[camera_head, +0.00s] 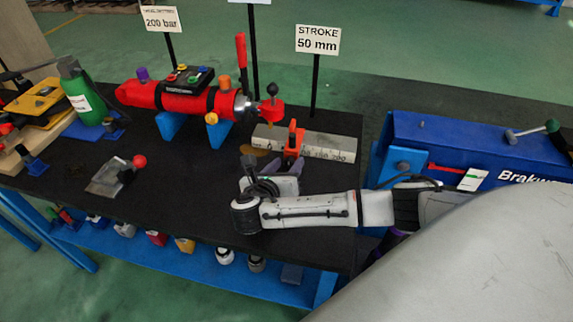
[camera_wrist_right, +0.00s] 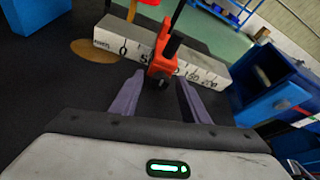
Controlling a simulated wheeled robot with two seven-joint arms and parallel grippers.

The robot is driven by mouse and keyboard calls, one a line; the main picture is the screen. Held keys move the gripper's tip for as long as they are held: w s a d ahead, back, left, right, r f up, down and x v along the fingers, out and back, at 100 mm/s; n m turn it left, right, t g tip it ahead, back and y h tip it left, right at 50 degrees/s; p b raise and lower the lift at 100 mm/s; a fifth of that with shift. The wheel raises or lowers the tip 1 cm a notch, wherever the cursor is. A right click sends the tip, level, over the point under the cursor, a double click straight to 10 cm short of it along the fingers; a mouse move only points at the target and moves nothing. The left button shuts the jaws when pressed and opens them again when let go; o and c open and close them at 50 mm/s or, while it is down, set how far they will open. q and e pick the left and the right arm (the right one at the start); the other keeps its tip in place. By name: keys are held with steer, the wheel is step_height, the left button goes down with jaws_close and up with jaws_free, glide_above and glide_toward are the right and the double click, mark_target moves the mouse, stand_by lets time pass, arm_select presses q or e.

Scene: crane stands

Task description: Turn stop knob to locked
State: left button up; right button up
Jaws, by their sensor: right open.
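The orange stop (camera_head: 294,141) straddles a grey ruler block (camera_head: 335,149) on the black bench top. In the right wrist view the stop (camera_wrist_right: 163,58) has a black knob (camera_wrist_right: 172,46) sticking out towards me, and it stands on the block (camera_wrist_right: 205,75) past the 50 mark. I cannot tell whether the knob is locked. My right gripper (camera_wrist_right: 157,98) is open and empty, its two purple-grey fingers pointing at the stop from the near side, with a gap still between. In the head view my right gripper (camera_head: 270,184) is partly hidden by its own wrist. My left gripper is not in view.
A red cylinder (camera_head: 185,102) on blue supports lies behind the block, with a sign reading "STROKE 50 mm" (camera_head: 317,40) on a post. A blue machine (camera_head: 440,140) stands at right. A metal plate with a red-knobbed lever (camera_head: 115,178) lies at left. The bench between is clear.

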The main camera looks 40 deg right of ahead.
jaws_close()
steer(key=shift+s+d+f+m+t+y, duration=0.1)
steer(key=shift+m+t+y, duration=0.2)
steer(key=shift+m, duration=0.3)
steer(key=shift+s+m+t+y, duration=0.1)
steer(key=shift+m+t+y, duration=0.15)
steer(key=shift+m, duration=0.35)
steer(key=shift+s+m+t+y, duration=0.1)
steer(key=shift+m+t+y, duration=0.45)
steer(key=shift+m+t, duration=0.45)
jaws_free()
